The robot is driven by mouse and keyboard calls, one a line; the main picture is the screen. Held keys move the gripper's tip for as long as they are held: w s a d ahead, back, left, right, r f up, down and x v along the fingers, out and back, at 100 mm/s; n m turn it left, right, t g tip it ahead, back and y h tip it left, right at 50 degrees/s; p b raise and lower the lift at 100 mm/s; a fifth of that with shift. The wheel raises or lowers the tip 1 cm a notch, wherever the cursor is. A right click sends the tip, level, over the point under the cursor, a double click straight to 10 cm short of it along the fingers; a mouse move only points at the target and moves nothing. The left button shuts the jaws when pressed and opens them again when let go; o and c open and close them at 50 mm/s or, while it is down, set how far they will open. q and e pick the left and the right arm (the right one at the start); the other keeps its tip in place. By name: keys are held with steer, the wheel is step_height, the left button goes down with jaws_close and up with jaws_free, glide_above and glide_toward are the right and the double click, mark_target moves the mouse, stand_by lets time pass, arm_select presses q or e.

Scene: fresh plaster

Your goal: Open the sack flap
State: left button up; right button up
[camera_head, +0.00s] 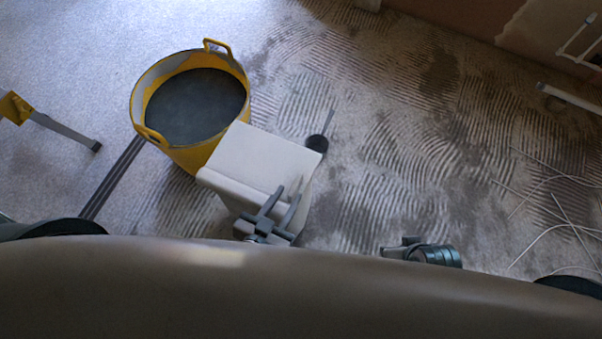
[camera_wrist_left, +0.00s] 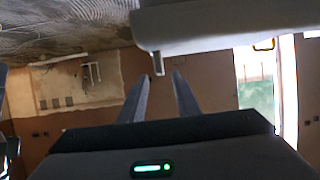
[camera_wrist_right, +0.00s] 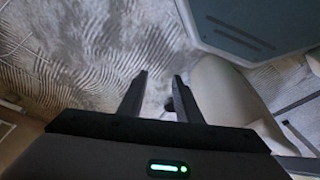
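A white, box-like sack (camera_head: 262,158) stands on the floor in front of me, with a smooth pale top that has a fold along its near edge. My left gripper (camera_head: 289,185) is at the sack's near right side, its fingers spread and pointing up along it. In the left wrist view the sack's pale body (camera_wrist_left: 225,25) fills the top, and a small tab (camera_wrist_left: 158,63) hangs near the gap between the open fingertips (camera_wrist_left: 162,74). I cannot tell if they touch it. My right gripper (camera_wrist_right: 160,76) is open and empty; only its wrist shows in the head view.
A yellow bucket (camera_head: 177,155) with dark grey contents stands just behind the sack. A dark round-headed tool (camera_head: 318,142) lies close to the sack's far right. Thin pale wires (camera_head: 560,225) lie at the right. Ridged floor between is mostly clear.

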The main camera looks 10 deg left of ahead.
mark_target(301, 175)
arm_select(q)
steer(key=x, duration=0.9)
steer(key=shift+w+d+f+b, duration=0.1)
steer(key=shift+w+f+b, duration=0.05)
steer(key=shift+w+b, duration=0.15)
jaws_close()
